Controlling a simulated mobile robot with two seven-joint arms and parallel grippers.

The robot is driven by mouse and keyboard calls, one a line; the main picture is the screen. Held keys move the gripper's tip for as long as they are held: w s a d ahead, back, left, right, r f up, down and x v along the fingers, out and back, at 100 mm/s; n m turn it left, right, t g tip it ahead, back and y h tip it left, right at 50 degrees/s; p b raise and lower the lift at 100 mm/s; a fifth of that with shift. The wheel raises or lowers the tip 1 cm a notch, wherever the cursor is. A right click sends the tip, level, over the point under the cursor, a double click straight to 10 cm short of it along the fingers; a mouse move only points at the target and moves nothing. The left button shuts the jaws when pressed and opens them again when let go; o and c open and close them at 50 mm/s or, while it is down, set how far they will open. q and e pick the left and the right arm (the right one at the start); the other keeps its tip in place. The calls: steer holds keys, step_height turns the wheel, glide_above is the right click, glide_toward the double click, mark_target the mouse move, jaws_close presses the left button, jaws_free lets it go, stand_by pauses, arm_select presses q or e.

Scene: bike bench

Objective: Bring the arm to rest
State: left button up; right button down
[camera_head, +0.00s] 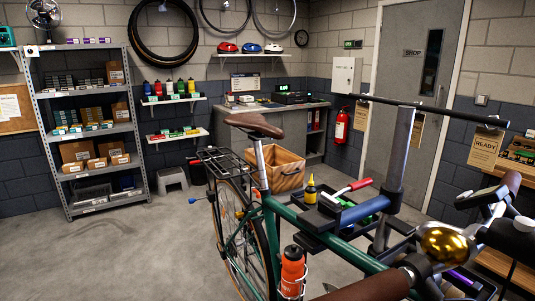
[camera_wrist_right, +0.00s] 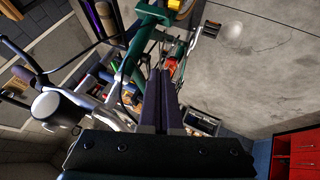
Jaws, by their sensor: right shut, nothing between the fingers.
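My right gripper (camera_wrist_right: 161,74) shows in the right wrist view as two dark fingers lying together, with nothing between them. It points towards the green bike (camera_wrist_right: 135,55), whose frame and handlebar are beyond and to the left of the fingers. I cannot tell whether the fingertips touch anything. In the head view the green bike (camera_head: 268,209) stands at the centre right, with a brown saddle (camera_head: 253,125) and a gold bell (camera_head: 441,245). Neither gripper can be made out in the head view. My left gripper is not in view.
A tool tray (camera_head: 335,215) with a red-handled tool sits behind the bike's top tube. An orange bottle (camera_head: 292,270) is on the frame. A grey shelf (camera_head: 95,125) stands at the left wall. Floor (camera_head: 130,245) at left is clear. A red cabinet (camera_wrist_right: 295,150) shows in the wrist view.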

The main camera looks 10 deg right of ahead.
steer(key=s+a+r+m+g+y+p, duration=0.2)
steer(key=s+a+r+m+g+p, duration=0.15)
steer(key=s+a, duration=0.4)
step_height(320, 180, up, 21)
steer(key=d+p, duration=0.1)
steer(key=p, duration=2)
steer(key=shift+d+n, duration=0.15)
steer(key=shift+n, duration=0.2)
steer(key=shift+g, duration=0.25)
